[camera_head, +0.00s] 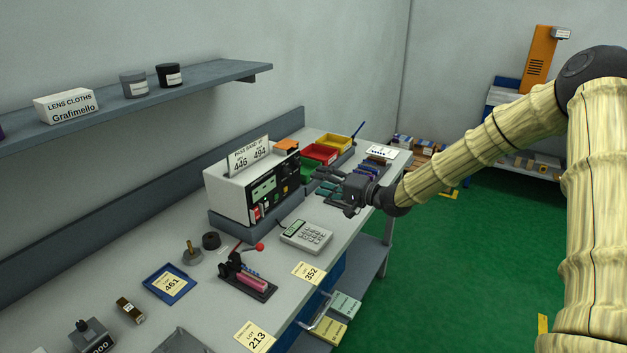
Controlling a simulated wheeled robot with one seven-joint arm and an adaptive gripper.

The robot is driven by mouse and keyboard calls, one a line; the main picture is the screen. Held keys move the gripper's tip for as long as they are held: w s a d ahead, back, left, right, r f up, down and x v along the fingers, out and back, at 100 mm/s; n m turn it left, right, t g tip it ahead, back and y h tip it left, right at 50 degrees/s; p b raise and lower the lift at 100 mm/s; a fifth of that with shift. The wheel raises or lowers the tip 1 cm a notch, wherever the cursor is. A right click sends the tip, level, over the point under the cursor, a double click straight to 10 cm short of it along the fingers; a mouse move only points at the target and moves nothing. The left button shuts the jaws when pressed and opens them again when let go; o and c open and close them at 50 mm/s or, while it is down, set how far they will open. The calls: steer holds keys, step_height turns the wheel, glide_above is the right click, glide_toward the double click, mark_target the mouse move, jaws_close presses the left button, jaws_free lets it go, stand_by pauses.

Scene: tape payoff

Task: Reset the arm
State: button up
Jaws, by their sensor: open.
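My gripper (338,182) is at the end of my arm, which reaches in from the right in a pale yellow ribbed cover. The gripper is open, with its fingers pointing left. It appears above the right part of the grey workbench (213,262), in front of the red and green bins. I see nothing between its fingers, though they are small and dark in this view. A white instrument (227,193) with a dark front panel and a sign on top stands just left of the gripper.
A keypad device (306,236), a red-knobbed lever tool (247,273) and a blue tray (170,284) lie on the bench. Red (320,154) and yellow (337,144) bins stand behind the gripper. A shelf (207,84) runs along the wall. Green floor (440,265) is open at right.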

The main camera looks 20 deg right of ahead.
steer(key=shift+s+d, duration=0.2)
steer(key=shift+s, duration=0.1)
